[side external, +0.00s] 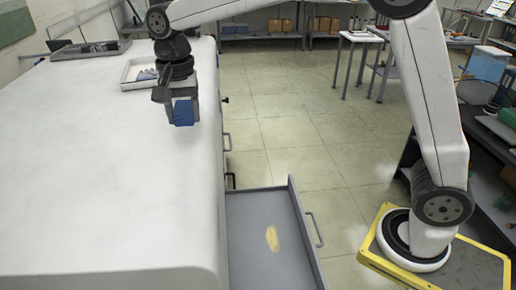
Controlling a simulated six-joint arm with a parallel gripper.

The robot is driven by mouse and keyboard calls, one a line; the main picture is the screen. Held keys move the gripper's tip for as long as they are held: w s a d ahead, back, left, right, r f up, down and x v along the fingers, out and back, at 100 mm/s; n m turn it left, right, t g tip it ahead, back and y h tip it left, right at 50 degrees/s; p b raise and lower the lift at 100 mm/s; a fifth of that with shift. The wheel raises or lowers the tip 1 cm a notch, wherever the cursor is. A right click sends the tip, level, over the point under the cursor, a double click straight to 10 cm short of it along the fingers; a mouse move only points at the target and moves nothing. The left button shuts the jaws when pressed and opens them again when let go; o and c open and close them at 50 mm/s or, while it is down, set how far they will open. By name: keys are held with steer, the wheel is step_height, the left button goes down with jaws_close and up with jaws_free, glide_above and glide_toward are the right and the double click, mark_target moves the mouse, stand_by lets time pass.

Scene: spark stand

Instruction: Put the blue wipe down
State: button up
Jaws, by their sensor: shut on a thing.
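My gripper (181,98) is shut on the blue wipe (183,113), which hangs from the fingertips. The wipe looks like a small dark blue folded block. Gripper and wipe are near the right edge of the white bench top (100,170), toward its far end. I cannot tell whether the wipe touches the bench top or is just above it. Behind the gripper stands a white tray (132,86) with some bluish items in it, partly hidden by my gripper.
A dark grey tray (90,50) with items lies at the bench's far left. An open grey drawer (262,262) juts out from the bench's right side, with a yellowish cloth-like patch (272,238) inside. Most of the white bench top is clear. A dark shelf (485,160) stands at the right.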

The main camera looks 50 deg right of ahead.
mark_target(178, 148)
steer(key=shift+w+a+f, duration=0.15)
steer(key=shift+w+f, duration=0.6)
steer(key=shift+f, duration=0.1)
steer(key=shift+w+a+f, duration=0.15)
steer(key=shift+w+f, duration=0.55)
steer(key=shift+f, duration=0.15)
steer(key=shift+w+f, duration=0.25)
steer(key=shift+f, duration=1.6)
steer(key=shift+f, duration=0.35)
